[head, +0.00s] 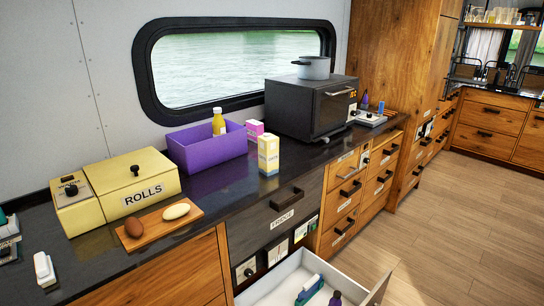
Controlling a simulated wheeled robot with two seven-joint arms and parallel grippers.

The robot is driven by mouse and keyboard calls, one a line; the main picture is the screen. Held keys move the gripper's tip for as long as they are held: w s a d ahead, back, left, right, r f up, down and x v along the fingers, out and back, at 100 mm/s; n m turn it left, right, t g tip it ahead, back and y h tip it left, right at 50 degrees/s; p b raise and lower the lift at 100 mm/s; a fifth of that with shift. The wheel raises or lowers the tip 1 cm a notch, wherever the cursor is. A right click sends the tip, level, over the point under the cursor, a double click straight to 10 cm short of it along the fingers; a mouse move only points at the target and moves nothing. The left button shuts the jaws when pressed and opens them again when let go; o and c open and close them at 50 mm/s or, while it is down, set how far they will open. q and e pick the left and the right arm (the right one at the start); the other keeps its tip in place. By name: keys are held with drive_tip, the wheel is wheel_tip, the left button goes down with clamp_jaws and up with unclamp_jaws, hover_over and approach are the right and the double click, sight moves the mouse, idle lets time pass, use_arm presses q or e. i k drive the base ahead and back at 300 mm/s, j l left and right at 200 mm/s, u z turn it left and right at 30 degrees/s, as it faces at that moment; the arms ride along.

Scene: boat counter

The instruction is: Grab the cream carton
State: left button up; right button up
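A tall cream-and-yellow carton (268,155) stands upright near the front edge of the dark counter, to the right of the purple bin. A smaller pink carton (254,129) stands behind it, close to the bin's right end. The print on both cartons is too small to read. Neither of my grippers shows in the head view.
The purple bin (190,156) holds a yellow bottle (218,122). A black oven (305,106) with a pot (313,67) stands to the right. A yellow ROLLS box (133,185) and a wooden board (155,231) are left. An open drawer (262,289) juts out below.

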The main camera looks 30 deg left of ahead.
sight(267, 144)
drive_tip(key=i+l+u, duration=0.2)
drive_tip(key=i+l, duration=0.2)
drive_tip(key=i+l+u, duration=0.15)
drive_tip(key=i+l, duration=0.2)
drive_tip(key=l, duration=0.15)
drive_tip(key=i+l+u, duration=0.2)
drive_tip(key=i+l, duration=0.15)
drive_tip(key=l, duration=0.15)
